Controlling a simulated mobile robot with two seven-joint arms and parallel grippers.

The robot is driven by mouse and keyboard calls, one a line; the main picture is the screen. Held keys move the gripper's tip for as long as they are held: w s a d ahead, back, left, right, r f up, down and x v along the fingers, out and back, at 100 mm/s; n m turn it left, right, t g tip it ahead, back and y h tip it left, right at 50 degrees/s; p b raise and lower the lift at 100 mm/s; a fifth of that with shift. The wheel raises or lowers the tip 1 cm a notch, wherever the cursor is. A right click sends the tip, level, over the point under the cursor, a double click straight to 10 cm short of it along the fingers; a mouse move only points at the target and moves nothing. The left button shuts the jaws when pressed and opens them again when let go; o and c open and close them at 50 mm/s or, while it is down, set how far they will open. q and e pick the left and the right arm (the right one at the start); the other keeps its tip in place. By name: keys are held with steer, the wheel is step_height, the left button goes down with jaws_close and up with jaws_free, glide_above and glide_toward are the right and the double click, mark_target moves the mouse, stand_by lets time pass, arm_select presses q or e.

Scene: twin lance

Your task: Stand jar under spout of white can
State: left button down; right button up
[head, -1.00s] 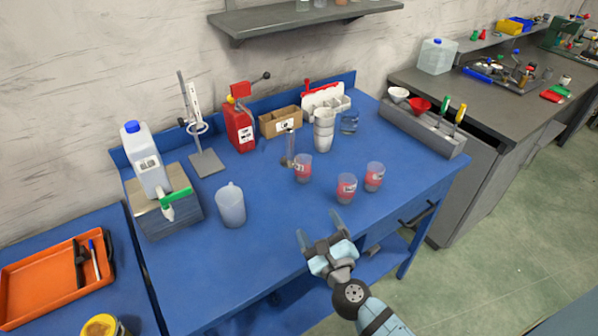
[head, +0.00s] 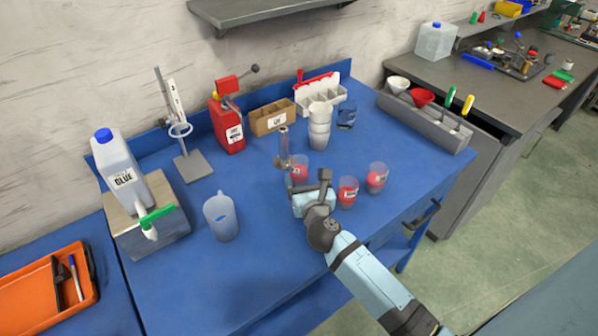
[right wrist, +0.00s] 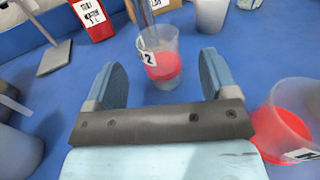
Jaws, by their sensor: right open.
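The white can (head: 122,170), labelled GLUE with a blue cap, lies tilted on a wooden block at the left. Its spout has a green tap (head: 156,213) and points down over the block's front edge. Three clear jars with red contents stand on the blue table: the left jar (head: 298,172), the middle jar (head: 347,193) and the right jar (head: 377,177). My right gripper (head: 308,186) is open just in front of the left jar. In the right wrist view this jar (right wrist: 160,62), its label partly readable, stands upright ahead between the fingers. My left gripper is out of view.
A translucent jug (head: 221,217) stands between can and jars. A thin metal holder (head: 283,150) stands close behind the left jar, stacked white cups (head: 319,128) further back. A ring stand (head: 180,140) and red canister (head: 228,127) stand behind. The table's front left is clear.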

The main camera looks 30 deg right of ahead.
mark_target(301, 172)
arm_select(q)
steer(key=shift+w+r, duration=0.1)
arm_select(e)
steer(key=x, duration=0.2)
steer(key=f+x, duration=0.1)
steer(key=x, duration=0.2)
steer(key=shift+w, duration=0.15)
steer(key=shift+a, duration=0.1)
steer(key=shift+c, duration=0.4)
steer(key=c, duration=1)
